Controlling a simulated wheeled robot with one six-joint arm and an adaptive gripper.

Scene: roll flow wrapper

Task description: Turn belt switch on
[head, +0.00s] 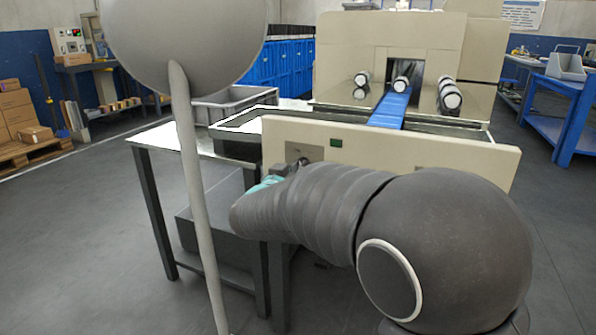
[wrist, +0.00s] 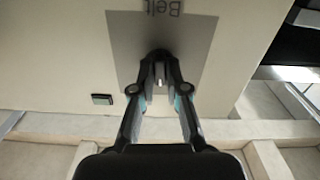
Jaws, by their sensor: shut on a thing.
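The belt switch (wrist: 160,56) is a dark knob with a small pale mark. It stands on a grey plate (wrist: 193,38) lettered "Belt", upside down in the wrist view. My gripper (wrist: 160,74) is shut on the switch, with one finger on each side of it. The fingers hide part of the knob. In the head view the plate (head: 303,150) shows on the beige front panel (head: 420,150) of the wrapper machine. My arm hides most of my gripper there.
A small dark rectangle (wrist: 102,98) sits beside the plate; in the head view a small green rectangle (head: 336,143) is there. A blue belt (head: 391,108) runs into the machine. A metal table (head: 170,135) and grey crate (head: 228,103) stand left. Open floor lies at far left.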

